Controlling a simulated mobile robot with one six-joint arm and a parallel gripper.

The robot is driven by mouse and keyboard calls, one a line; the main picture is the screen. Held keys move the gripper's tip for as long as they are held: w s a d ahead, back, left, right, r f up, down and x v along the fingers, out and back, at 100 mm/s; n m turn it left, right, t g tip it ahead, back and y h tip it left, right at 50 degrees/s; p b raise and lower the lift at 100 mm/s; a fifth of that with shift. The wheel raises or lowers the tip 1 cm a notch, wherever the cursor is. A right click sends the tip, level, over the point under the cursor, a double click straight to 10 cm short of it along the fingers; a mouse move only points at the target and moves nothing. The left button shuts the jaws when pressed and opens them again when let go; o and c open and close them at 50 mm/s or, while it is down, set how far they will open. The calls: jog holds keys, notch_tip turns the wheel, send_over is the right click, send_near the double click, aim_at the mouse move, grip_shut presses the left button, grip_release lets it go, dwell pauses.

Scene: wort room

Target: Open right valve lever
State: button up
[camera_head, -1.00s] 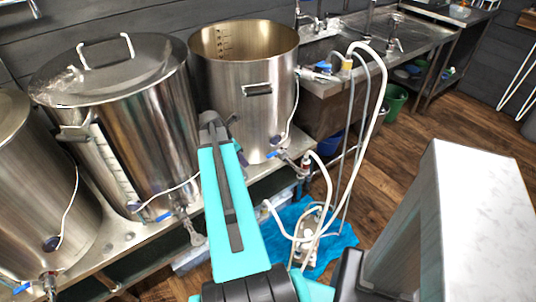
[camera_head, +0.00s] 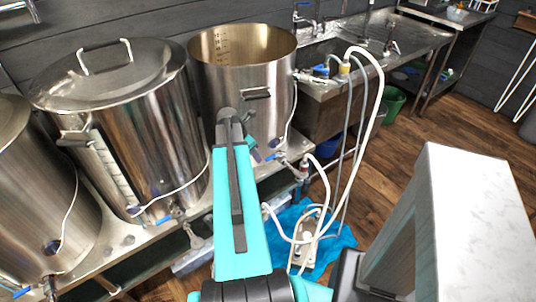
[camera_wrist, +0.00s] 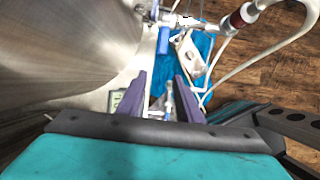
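The right valve's blue lever (camera_head: 275,156) is at the base of the open steel kettle (camera_head: 240,80), where a white hose joins the valve. In the wrist view the blue lever (camera_wrist: 163,40) hangs from the metal valve, ahead of my fingertips and apart from them. My gripper (camera_wrist: 160,82) has two purple fingers spread apart with nothing between them. In the head view my arm covers most of the gripper, and only a bit of a purple finger shows beside the kettle, left of the valve.
The kettle wall is close on the left in the wrist view. White hoses (camera_head: 325,185) loop from the valve to a pump (camera_head: 303,240) on a blue cloth (camera_head: 335,240). A lidded kettle (camera_head: 130,120) stands to the left. A steel sink (camera_head: 340,85) stands behind.

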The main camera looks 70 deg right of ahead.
send_near(270, 157)
jog(key=f, duration=0.2)
jog(key=x, duration=0.1)
jog(key=p+x, duration=0.1)
jog(key=x, duration=0.1)
jog(key=shift+s+d+f, duration=0.1)
jog(key=shift+s+d, duration=0.1)
jog(key=shift+d, duration=0.2)
jog(key=shift+p+x, duration=0.3)
jog(key=shift+x, duration=0.5)
jog(key=shift+a, duration=0.1)
jog(key=shift+c, duration=0.2)
grip_shut()
